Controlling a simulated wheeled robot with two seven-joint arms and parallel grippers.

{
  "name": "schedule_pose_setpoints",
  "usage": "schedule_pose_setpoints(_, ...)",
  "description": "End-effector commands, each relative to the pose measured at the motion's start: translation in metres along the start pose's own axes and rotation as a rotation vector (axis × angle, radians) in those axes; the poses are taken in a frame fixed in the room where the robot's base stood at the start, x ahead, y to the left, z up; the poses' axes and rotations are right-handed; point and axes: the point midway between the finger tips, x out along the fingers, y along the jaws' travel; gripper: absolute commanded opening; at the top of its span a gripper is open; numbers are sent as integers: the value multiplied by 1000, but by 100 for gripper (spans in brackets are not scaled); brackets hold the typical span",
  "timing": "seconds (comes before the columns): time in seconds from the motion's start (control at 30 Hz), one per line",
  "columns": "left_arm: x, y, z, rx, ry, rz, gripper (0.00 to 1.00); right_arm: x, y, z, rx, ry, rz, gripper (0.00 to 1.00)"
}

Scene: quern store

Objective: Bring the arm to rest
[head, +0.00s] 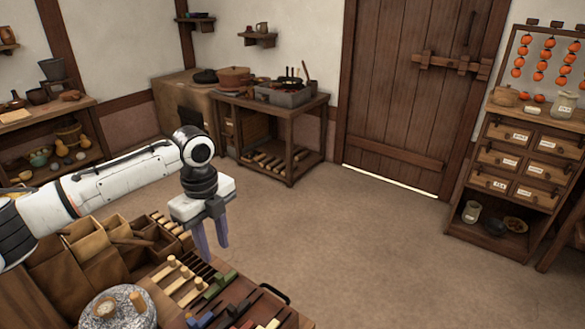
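My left arm (115,182) comes in from the left and reaches out over the near workbench. Its gripper (211,242) points down above the bench's far edge. Its two fingers stand apart with a gap between them, and I see nothing held there. My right arm and gripper are not in view.
The near bench holds a round quern stone (120,308), wooden bins (105,268) and a tray with several coloured pieces (225,305). Beyond are a side table (270,105), a closed door (410,90) and a drawer cabinet (515,165). The middle floor is clear.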

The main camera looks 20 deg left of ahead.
Motion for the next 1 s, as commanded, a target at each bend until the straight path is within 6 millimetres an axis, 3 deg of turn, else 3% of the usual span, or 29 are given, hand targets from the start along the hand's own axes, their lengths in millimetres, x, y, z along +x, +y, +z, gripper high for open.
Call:
schedule_pose_setpoints(0.5,87,2,0,-1,0,8,31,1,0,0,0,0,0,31)
schedule_pose_setpoints(0.63,96,2,-1,3,-1,6,31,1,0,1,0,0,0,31)
schedule_pose_setpoints(1.0,94,3,-4,13,0,5,31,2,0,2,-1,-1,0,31)
